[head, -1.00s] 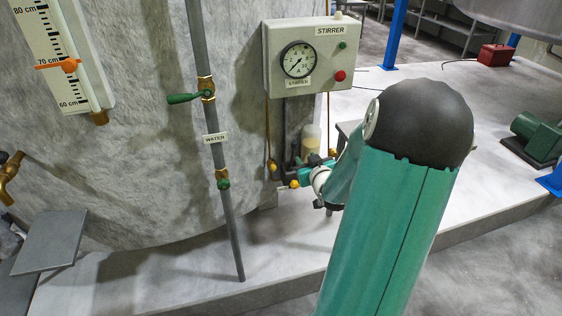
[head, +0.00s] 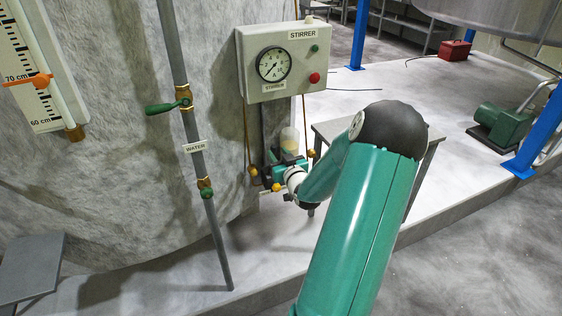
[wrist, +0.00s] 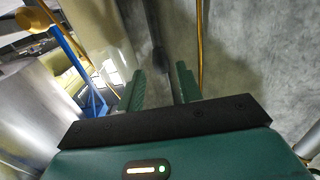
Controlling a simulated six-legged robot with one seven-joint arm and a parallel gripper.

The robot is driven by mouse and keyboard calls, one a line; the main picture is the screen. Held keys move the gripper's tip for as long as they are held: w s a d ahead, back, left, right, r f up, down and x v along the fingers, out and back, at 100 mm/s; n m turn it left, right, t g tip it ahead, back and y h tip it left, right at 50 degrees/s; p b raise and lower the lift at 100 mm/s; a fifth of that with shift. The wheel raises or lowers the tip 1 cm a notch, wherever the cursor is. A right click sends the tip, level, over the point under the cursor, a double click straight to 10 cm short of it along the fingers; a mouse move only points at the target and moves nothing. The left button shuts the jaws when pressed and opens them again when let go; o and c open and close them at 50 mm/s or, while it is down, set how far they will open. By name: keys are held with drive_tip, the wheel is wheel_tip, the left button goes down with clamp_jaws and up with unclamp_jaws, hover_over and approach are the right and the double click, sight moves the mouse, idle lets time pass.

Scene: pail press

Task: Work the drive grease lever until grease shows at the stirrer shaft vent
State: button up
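The grease reservoir (head: 289,140), a clear cup with cream-coloured contents, stands below the stirrer panel against the tank. My gripper (head: 277,168) is at the foot of this cup, partly hidden by my wrist. In the wrist view its two green fingers (wrist: 161,85) are apart. A dark upright bar (wrist: 157,45) shows beyond the gap between them; I cannot tell whether it is the lever or a post. No contact is visible. Brass-coloured knobs sit around the gripper in the head view. I cannot make out the lever or the shaft vent for sure.
The stirrer panel (head: 287,60) has a gauge, a green button and a red button. The water pipe (head: 194,132) with a green-handled valve stands left of the gripper. A grey table (head: 412,150) stands behind my arm. Green machinery (head: 500,124) is far right.

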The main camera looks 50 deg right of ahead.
drive_tip(key=x, duration=0.2)
drive_tip(key=shift+w+d, duration=0.15)
drive_tip(key=shift+w, duration=0.15)
drive_tip(key=shift+s, duration=0.1)
drive_tip(key=c, duration=0.6)
drive_tip(key=shift+s+a+f, duration=0.4)
drive_tip(key=shift+s, duration=0.3)
drive_tip(key=shift+s+a+f, duration=0.35)
drive_tip(key=shift+s+a, duration=0.1)
drive_tip(key=shift+s, duration=0.25)
drive_tip(key=shift+s+a+f, duration=0.4)
drive_tip(key=shift+s, duration=0.3)
drive_tip(key=s+f, duration=0.1)
drive_tip(key=s+a+f, duration=0.2)
drive_tip(key=shift+f, duration=0.3)
drive_tip(key=shift+w+d+r, duration=0.35)
drive_tip(key=shift+w+r, duration=0.2)
drive_tip(key=shift+r, duration=0.1)
drive_tip(key=shift+w+d+r, duration=0.35)
drive_tip(key=shift+w+r, duration=0.25)
drive_tip(key=shift+r, duration=0.05)
drive_tip(key=shift+w+d+r, duration=0.35)
drive_tip(key=shift+w+r, duration=0.2)
drive_tip(key=shift+r, duration=0.1)
